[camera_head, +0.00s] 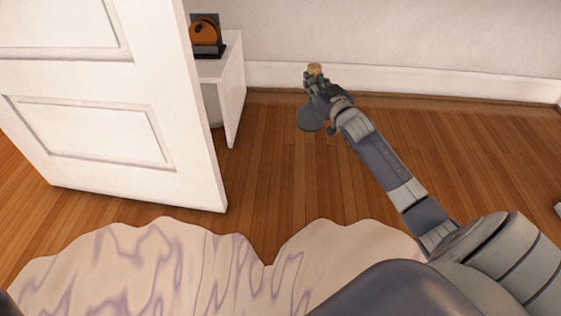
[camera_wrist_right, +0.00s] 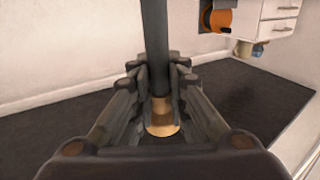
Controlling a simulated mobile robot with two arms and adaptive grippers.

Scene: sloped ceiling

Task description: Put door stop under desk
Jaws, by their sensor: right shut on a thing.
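My right gripper (camera_head: 318,82) is in the middle of the head view, above the wood floor, shut on the door stop. The door stop has a tan wooden end (camera_head: 314,69) at the gripper's tip and a dark grey rounded part (camera_head: 310,118) below it. In the right wrist view the tan end (camera_wrist_right: 162,118) sits between the fingers, with a dark rod running to the top edge. A white piece of furniture (camera_head: 236,85), perhaps the desk, stands left of the gripper, partly hidden by the door. My left gripper is not in view.
A white panelled door (camera_head: 110,110) stands open at the left. An orange and black object (camera_head: 206,36) is on the white furniture. A pale wavy-edged rug (camera_head: 150,265) lies in front. Bare wood floor (camera_head: 275,185) is clear between door and gripper; a white baseboard (camera_head: 420,85) runs behind.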

